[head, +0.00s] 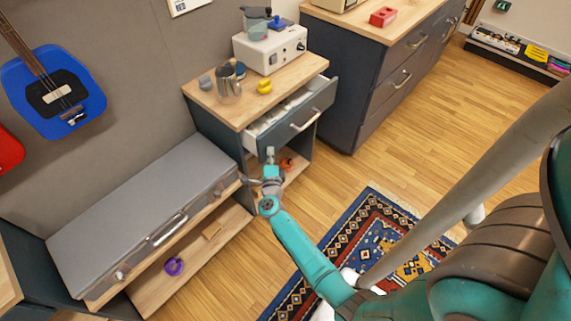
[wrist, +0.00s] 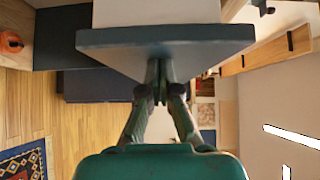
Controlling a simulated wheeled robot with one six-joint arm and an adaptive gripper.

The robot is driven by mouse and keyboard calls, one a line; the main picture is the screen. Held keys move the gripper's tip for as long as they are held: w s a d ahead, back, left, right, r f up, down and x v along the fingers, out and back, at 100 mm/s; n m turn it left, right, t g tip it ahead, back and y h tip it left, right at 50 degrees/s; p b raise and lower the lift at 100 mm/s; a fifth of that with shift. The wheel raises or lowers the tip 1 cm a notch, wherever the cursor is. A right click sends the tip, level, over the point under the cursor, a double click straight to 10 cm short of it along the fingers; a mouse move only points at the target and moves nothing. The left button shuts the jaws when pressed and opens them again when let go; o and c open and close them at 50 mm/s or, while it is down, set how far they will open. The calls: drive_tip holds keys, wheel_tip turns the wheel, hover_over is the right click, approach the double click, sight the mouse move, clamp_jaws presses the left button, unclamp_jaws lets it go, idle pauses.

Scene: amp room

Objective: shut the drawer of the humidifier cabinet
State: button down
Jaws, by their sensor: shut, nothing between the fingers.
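The humidifier cabinet (head: 222,106) is dark blue-grey with a light wood top. Its drawer (head: 300,118) stands open, with a dark front, a pale bar handle (head: 305,122) and white contents partly visible inside. My gripper (head: 270,153) is shut and empty, close to the left end of the drawer front. In the wrist view, the shut fingertips (wrist: 159,66) meet in front of the dark drawer front (wrist: 165,42), with the pale drawer body beyond it. The fingertips look very near or against the front; I cannot tell whether they touch.
On the cabinet top stand a metal pot (head: 229,86), a yellow object (head: 264,87) and a white device (head: 270,50). An orange object (head: 286,164) sits on the lower shelf. A low bench with a grey case (head: 140,220) is at left. The wood floor right of the drawer is clear.

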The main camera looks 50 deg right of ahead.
sight(254, 146)
drive_tip(key=w, duration=0.7)
drive_tip(key=shift+w+d, duration=0.25)
drive_tip(key=shift+w, duration=0.05)
drive_tip(key=shift+w+r, duration=0.15)
drive_tip(key=shift+w, duration=0.1)
